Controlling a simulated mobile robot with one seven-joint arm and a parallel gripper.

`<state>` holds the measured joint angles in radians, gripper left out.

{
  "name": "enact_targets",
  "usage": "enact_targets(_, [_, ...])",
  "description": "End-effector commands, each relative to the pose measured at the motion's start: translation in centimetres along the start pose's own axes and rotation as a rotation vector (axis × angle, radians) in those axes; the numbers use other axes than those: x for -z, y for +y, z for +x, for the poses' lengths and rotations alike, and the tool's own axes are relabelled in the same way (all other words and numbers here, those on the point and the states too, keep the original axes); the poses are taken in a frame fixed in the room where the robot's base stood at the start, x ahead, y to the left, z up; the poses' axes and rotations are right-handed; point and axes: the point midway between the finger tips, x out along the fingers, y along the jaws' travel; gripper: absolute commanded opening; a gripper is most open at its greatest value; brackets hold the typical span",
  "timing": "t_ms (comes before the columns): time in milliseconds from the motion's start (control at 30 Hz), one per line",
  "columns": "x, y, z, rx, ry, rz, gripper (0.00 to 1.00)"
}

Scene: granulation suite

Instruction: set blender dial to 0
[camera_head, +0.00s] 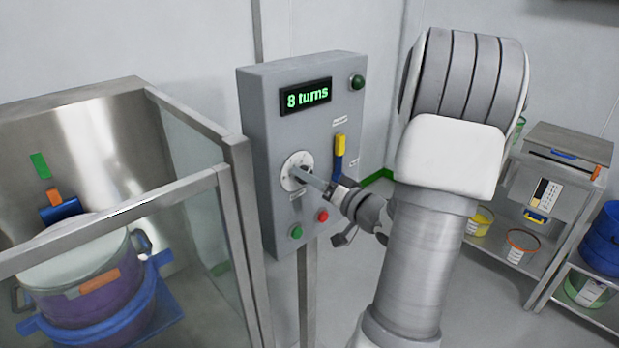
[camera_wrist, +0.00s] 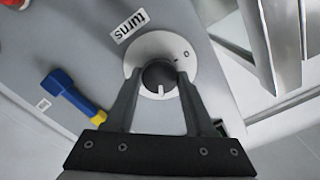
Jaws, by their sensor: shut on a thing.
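The blender dial, a white disc (camera_head: 291,180) with a dark knob (camera_wrist: 158,73), is on the grey control box (camera_head: 258,124). In the wrist view, a white pointer on the knob points down toward my gripper's base, while a "0" mark sits at the disc's upper right. My gripper (camera_wrist: 160,80) is shut on the knob, one finger on each side. In the head view, my gripper (camera_head: 302,175) reaches the dial from the right. The display (camera_head: 305,96) reads "8 turns".
A blue and yellow lever (camera_head: 340,146) is just right of the dial. Green (camera_head: 296,231) and red (camera_head: 323,215) buttons sit below it. A glass-sided enclosure (camera_head: 236,170) with a lidded drum (camera_head: 85,270) stands at left. Metal shelves (camera_head: 548,245) stand at right.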

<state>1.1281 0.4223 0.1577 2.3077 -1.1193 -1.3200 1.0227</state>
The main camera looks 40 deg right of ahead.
Motion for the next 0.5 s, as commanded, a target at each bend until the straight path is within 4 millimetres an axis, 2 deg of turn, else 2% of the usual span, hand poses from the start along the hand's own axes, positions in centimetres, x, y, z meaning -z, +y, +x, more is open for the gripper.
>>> enact_targets(33, [-0.01, 0.00, -0.02, 0.000, 0.000, 0.000, 0.09])
enact_targets(100, [-0.01, 0.01, -0.02, 0.000, 0.000, 0.000, 0.00])
enact_targets(500, [-0.18, 0.12, -0.02, 0.000, -0.001, -0.090, 0.00])
